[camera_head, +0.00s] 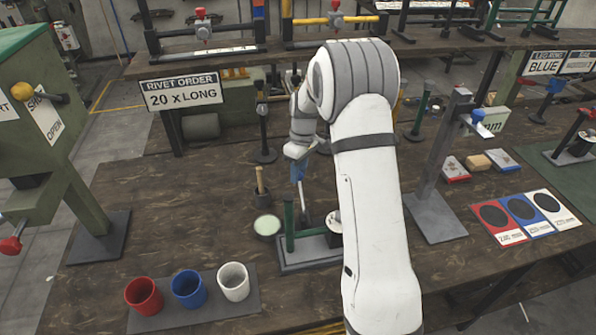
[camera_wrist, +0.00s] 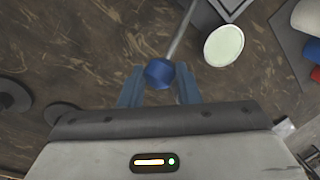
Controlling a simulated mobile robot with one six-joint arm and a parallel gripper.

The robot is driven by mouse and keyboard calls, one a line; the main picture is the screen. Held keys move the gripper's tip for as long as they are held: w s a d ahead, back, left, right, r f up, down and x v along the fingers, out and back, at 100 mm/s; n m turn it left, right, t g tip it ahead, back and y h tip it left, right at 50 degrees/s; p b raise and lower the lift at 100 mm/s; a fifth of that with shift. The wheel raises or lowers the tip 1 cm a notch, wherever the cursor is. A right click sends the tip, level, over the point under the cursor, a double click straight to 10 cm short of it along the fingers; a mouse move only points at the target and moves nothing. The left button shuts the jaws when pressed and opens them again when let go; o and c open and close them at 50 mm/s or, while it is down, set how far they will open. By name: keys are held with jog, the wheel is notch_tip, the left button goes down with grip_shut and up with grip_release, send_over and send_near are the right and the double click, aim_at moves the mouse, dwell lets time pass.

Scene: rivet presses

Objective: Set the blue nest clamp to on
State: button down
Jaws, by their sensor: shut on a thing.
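A lever with a blue knob (camera_wrist: 159,73) on a thin grey rod rises from a small grey-based fixture (camera_head: 312,262) with a green post, at the middle of the near table. My gripper (camera_wrist: 158,84) is shut on the blue knob, with one blue finger on each side of it. In the head view my gripper (camera_head: 298,166) is above the fixture, at the top of the rod (camera_head: 304,205). The rod looks close to upright there. My arm hides the right part of the fixture. No on or off mark on this lever is readable.
A pale green round dish (camera_head: 267,225) sits left of the fixture. Red, blue and white cups (camera_head: 188,288) stand at the front left. A grey post (camera_head: 436,180) stands right of my arm, near coloured cards (camera_head: 524,213). Black stands (camera_head: 264,140) are behind.

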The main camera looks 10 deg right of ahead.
dwell(0.3)
jog(key=s+t+b, duration=0.1)
jog(key=b, duration=0.3)
jog(key=s+r+t+b, duration=0.1)
jog(key=s+t+b, duration=0.1)
jog(key=b, duration=0.2)
jog(key=shift+r, duration=0.2)
jog(key=s+t+b, duration=0.1)
jog(key=b, duration=0.2)
jog(key=s+r+t+b, duration=0.1)
jog(key=s+b, duration=0.1)
jog(key=b, duration=0.1)
jog(key=s+t+b, duration=0.1)
jog(key=t+b, duration=0.1)
jog(key=b, duration=0.1)
jog(key=shift+s+r+b, duration=0.15)
jog(key=shift+r+b, duration=0.15)
jog(key=shift+b, duration=0.1)
jog(key=shift+s+r+t+b, duration=0.15)
jog(key=shift+s+b, duration=0.4)
jog(key=shift+b, duration=0.1)
jog(key=shift+s+r+t+b, duration=0.15)
jog(key=shift+s+b, duration=0.4)
jog(key=shift+b, duration=0.05)
jog(key=shift+s, duration=0.1)
jog(key=c, duration=1.1)
grip_release()
jog(key=shift+r, duration=0.15)
